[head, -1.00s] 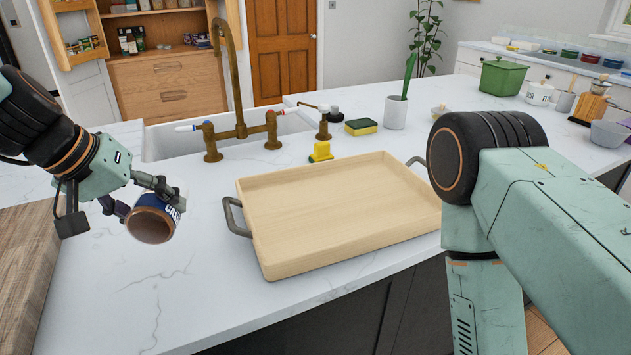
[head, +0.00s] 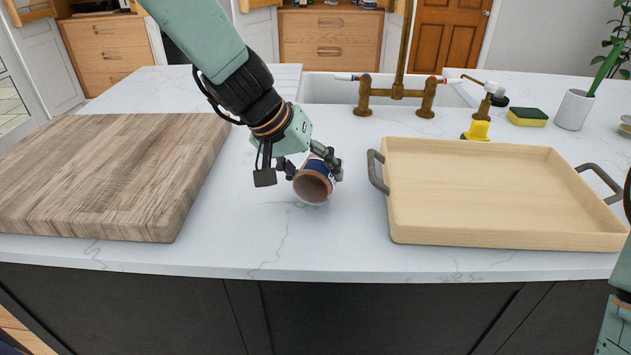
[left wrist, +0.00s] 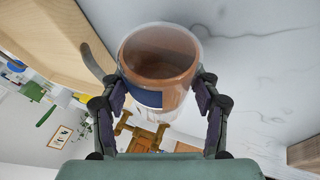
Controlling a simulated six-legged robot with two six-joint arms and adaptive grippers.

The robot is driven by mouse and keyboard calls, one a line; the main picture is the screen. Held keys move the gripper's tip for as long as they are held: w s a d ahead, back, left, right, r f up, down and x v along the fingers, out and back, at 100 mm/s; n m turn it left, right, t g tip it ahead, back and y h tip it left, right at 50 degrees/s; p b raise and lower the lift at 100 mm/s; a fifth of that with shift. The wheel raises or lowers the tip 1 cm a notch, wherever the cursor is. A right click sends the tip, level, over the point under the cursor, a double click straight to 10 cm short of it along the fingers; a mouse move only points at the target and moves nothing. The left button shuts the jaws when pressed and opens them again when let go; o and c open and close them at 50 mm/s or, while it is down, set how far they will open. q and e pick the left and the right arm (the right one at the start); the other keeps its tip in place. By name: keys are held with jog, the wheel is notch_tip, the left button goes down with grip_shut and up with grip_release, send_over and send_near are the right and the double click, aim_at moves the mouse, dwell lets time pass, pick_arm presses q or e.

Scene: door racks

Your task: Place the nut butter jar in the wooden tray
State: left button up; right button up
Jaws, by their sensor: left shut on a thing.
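The nut butter jar (head: 313,184) is brown with a blue and white label. It is tilted, with one brown round end facing my head camera. My left gripper (head: 311,167) is shut on it, left of the wooden tray. In the left wrist view the jar (left wrist: 158,62) sits between both fingers of the left gripper (left wrist: 158,98). The wooden tray (head: 490,218) is pale and empty, with dark metal handles at its ends. Whether the jar touches the counter is hard to tell. My right gripper is not in view.
A thick wooden cutting board (head: 110,175) lies at the left. A sink with a brass faucet (head: 398,95) is behind. A yellow brush (head: 477,131), a sponge (head: 528,117) and a white pot (head: 574,109) stand behind the tray.

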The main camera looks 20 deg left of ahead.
pick_arm(q)
jog(key=shift+w+f, duration=0.1)
jog(key=shift+f, duration=0.5)
jog(key=shift+w+d+f, duration=0.1)
jog(key=shift+w+f, duration=0.1)
jog(key=shift+w, duration=0.2)
jog(key=shift+s, duration=0.2)
jog(key=shift+s+b, duration=0.2)
jog(key=shift+b, duration=0.15)
jog(key=o, duration=1.1)
jog(key=shift+f, duration=0.1)
jog(key=o, duration=0.3)
jog(key=shift+w+f, duration=0.1)
jog(key=shift+w, duration=0.2)
jog(key=shift+o, duration=0.5)
jog(key=shift+s, duration=0.25)
